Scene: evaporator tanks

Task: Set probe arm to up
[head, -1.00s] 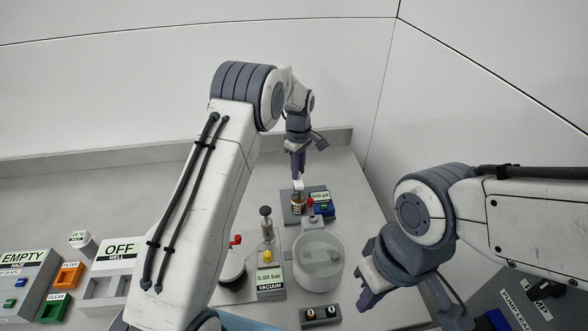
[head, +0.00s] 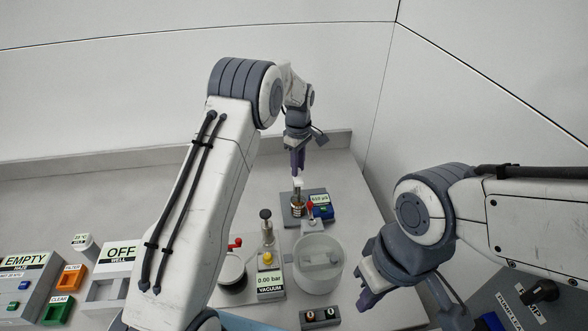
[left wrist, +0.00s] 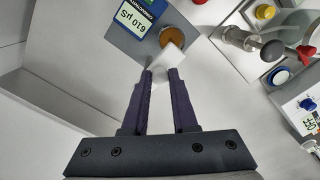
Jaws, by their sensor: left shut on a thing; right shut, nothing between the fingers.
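My left gripper (head: 298,172) points straight down at the back of the bench. It is shut on a small white piece (left wrist: 168,62), which looks like the probe arm's end. The white piece (head: 298,184) sits above a copper-coloured round part (head: 298,207) on a grey base plate (head: 290,219). A blue meter (head: 321,211) reading 610 µS stands just right of it. In the left wrist view the copper part (left wrist: 173,37) lies just beyond the fingertips. How the white piece joins the unit is hidden. My right gripper (head: 364,296) is shut and empty, right of the clear vessel.
A clear round vessel (head: 318,272), a vacuum unit (head: 270,286) showing 0.00 bar and a red-handled valve (head: 236,244) stand in front of the meter. An OFF box (head: 121,250) and an EMPTY panel (head: 28,262) are at left. The back left bench is clear.

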